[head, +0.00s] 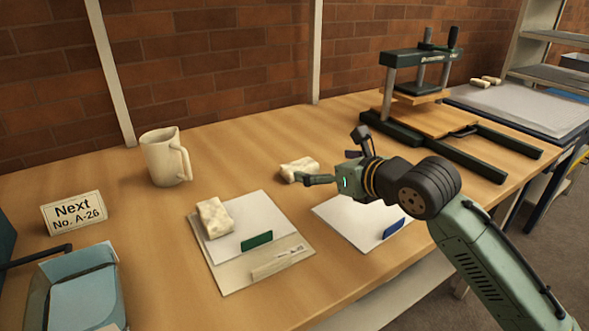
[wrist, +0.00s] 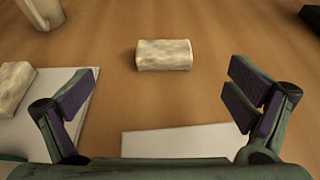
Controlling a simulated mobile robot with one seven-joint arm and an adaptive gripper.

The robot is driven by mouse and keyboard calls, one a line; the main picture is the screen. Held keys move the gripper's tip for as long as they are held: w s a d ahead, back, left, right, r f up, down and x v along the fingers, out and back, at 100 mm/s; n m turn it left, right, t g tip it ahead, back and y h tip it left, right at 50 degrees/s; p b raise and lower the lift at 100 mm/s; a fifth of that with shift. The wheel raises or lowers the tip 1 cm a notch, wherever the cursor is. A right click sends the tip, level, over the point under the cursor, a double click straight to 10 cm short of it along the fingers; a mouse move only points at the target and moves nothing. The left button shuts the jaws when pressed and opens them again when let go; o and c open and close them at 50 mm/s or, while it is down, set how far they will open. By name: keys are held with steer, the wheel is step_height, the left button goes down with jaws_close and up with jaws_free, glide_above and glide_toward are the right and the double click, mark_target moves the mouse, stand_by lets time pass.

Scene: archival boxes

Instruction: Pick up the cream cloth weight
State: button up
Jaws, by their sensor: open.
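A cream cloth weight (head: 297,168) lies on the bare wooden table beside my gripper (head: 320,180) in the head view. In the wrist view this weight (wrist: 164,55) lies ahead of the open fingers, roughly centred between them, with clear table around it. My gripper is open and empty. Its finger partly overlaps the near side of the weight in the head view. A second cream cloth weight (head: 215,217) rests on the left paper stack (head: 274,213); it also shows at the left of the wrist view (wrist: 14,85).
A cream mug (head: 164,158) stands behind to the left, by a sign (head: 75,212) and a blue box (head: 82,290). A white sheet with a blue tag (head: 394,228) lies below my gripper. A dark press (head: 418,72) stands at the right.

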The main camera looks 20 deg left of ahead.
mark_target(301, 165)
steer(key=shift+w+d+f, duration=0.15)
steer(key=shift+w+f, duration=0.2)
steer(key=shift+f, duration=0.1)
steer(key=p+x, duration=0.2)
steer(key=x, duration=0.8)
steer(key=shift+s+f, duration=0.1)
steer(key=shift+f, duration=0.05)
steer(key=shift+c, duration=0.2)
steer(key=c, duration=1.6)
